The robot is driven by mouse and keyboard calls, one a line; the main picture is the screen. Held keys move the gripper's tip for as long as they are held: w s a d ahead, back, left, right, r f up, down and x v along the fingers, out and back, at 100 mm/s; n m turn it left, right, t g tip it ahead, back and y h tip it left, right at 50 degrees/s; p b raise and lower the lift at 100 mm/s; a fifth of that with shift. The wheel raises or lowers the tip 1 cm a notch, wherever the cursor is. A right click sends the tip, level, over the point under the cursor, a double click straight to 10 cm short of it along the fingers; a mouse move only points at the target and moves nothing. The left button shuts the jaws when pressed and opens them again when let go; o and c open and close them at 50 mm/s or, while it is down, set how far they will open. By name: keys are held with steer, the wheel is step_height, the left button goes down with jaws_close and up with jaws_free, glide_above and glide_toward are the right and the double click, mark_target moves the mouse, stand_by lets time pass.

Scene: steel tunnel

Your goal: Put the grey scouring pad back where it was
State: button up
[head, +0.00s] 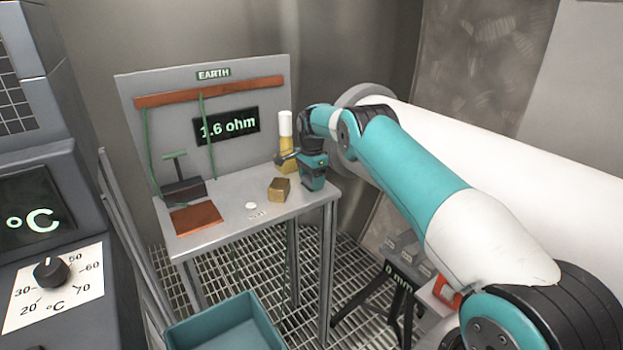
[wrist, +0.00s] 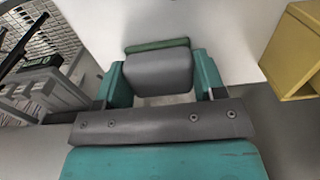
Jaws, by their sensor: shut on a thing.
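The grey scouring pad (wrist: 158,72) shows in the wrist view as a grey block with a green strip (wrist: 157,45) along its far edge. It sits between the two teal fingers of my gripper (wrist: 160,82), which is shut on it. In the head view my gripper (head: 313,178) is low over the right end of the grey table (head: 235,215), right of a brass-coloured block (head: 279,189). I cannot make out the pad for sure in the head view, nor whether it touches the table.
A white-topped yellow bottle (head: 285,130) stands behind the block. The wrist view has a yellow open-sided box (wrist: 296,50) at right. A teal bin (head: 225,325) stands in front.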

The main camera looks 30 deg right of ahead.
mark_target(310, 178)
steer(key=shift+f, duration=0.1)
steer(key=o, duration=0.9)
step_height(310, 178, up, 12)
steer(key=r+b, duration=0.1)
steer(key=b, duration=0.1)
steer(key=s+a+r+n+y, duration=0.1)
steer(key=s+a+r+n, duration=0.4)
steer(key=a, duration=0.3)
steer(key=s+a+r+n, duration=0.5)
steer(key=a, duration=0.3)
steer(key=s+a+n+y, duration=0.1)
steer(key=s+a+n, duration=0.3)
steer(key=s, duration=0.8)
steer(key=s+a+f+n+y, duration=0.1)
steer(key=s+a+n, duration=0.4)
steer(key=s, duration=0.7)
steer(key=s+a+f+n+y, duration=0.1)
steer(key=s+a+n, duration=0.3)
steer(key=s, duration=0.8)
steer(key=shift+a+n, duration=0.15)
steer(key=shift+n, duration=0.75)
